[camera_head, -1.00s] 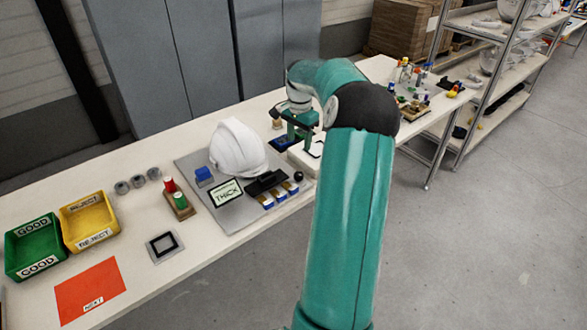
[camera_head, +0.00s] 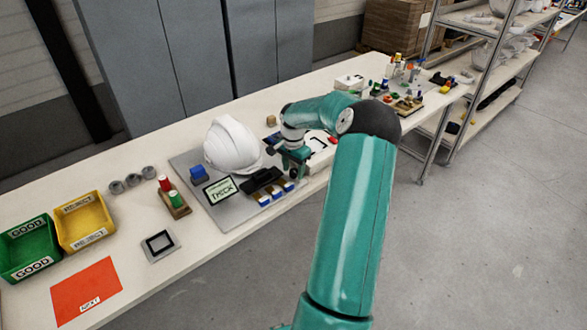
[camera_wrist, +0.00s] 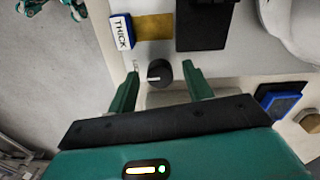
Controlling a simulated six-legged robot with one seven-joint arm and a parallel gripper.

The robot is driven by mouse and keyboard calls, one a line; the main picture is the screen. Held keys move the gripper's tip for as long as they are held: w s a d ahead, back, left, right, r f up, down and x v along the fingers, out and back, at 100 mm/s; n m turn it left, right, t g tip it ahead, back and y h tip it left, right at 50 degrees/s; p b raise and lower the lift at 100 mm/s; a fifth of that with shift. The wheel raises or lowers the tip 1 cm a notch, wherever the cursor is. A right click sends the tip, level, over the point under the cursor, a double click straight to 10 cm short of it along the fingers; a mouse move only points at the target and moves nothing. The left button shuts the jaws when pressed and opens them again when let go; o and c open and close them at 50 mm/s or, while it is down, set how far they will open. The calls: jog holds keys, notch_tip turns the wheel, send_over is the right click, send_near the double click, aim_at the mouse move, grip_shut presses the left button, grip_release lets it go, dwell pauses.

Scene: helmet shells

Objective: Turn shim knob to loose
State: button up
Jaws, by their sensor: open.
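The shim knob (camera_wrist: 159,73) is a black round knob with a pale pointer line, seen in the wrist view on the grey plate. My gripper (camera_wrist: 159,85) is open, with one green finger on each side of the knob and visible gaps between. The fingertips reach about level with the knob; I cannot tell their height over it. In the head view my gripper (camera_head: 292,165) is at the right end of the plate, and the knob is too small to make out clearly there. A blue block marked THICK (camera_wrist: 122,32) with a brass strip lies beside the knob.
A white helmet shell (camera_head: 232,146) stands on the grey plate (camera_head: 240,214), behind a display reading THICK (camera_head: 220,189) and a black block (camera_head: 262,179). Several blue-ended shims (camera_head: 264,200) lie in front. Green (camera_head: 28,250) and yellow bins (camera_head: 84,222) stand at the left.

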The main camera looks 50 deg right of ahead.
jog(key=c, duration=1)
jog(key=shift+n, duration=0.4)
jog(key=n, duration=0.3)
jog(key=shift+n, duration=0.3)
jog(key=n, duration=0.4)
jog(key=shift+n, duration=0.3)
jog(key=n, duration=0.8)
jog(key=shift+s+d+n, duration=0.1)
jog(key=shift+n, duration=0.2)
